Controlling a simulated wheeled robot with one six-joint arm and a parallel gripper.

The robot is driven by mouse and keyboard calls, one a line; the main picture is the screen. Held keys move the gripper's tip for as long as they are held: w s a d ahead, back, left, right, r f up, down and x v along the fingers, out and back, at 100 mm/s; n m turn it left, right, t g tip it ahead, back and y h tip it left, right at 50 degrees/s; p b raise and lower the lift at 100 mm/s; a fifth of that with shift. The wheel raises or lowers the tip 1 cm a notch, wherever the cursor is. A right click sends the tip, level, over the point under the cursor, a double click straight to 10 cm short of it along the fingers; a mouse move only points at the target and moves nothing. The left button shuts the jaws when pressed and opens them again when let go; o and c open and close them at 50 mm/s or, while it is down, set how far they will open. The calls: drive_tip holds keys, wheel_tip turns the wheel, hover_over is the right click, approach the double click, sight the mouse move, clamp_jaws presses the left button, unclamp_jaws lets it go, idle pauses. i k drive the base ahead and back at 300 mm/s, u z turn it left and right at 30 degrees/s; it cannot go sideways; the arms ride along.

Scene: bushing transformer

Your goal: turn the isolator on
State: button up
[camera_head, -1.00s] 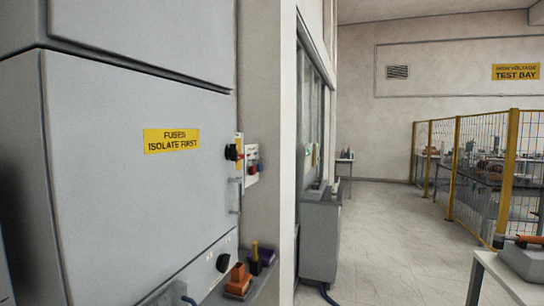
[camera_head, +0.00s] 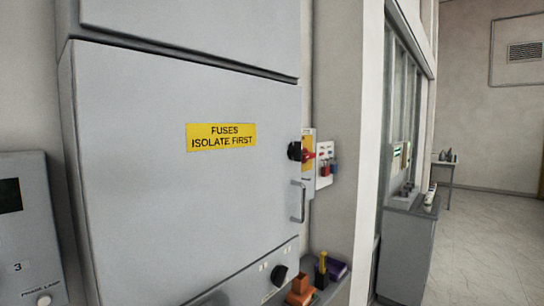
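A grey cabinet (camera_head: 180,210) with a yellow label reading "FUSES ISOLATE FIRST" (camera_head: 221,137) fills the middle of the view. On its right edge is a small yellow-and-red unit (camera_head: 308,162) with a black knob (camera_head: 294,151) and a red handle, which looks like the isolator; its on or off position is too small to tell. A vertical door handle (camera_head: 299,201) is just below it. A second black rotary knob (camera_head: 279,276) is on the lower panel. My gripper is not in view.
A board with red and blue items (camera_head: 325,166) hangs beside the isolator. Orange (camera_head: 301,288) and purple (camera_head: 336,268) objects stand on a ledge at the cabinet's lower right. A grey box marked 3 (camera_head: 30,230) is at left. Clear floor (camera_head: 480,250) lies at right beyond a wall edge.

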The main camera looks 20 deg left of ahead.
sight(306, 155)
drive_tip(key=u, duration=0.4)
drive_tip(key=i, duration=0.35)
drive_tip(key=u, duration=0.4)
drive_tip(key=k, duration=0.5)
drive_tip(key=z, duration=0.65)
drive_tip(key=i, duration=1.05)
drive_tip(key=u, duration=0.35)
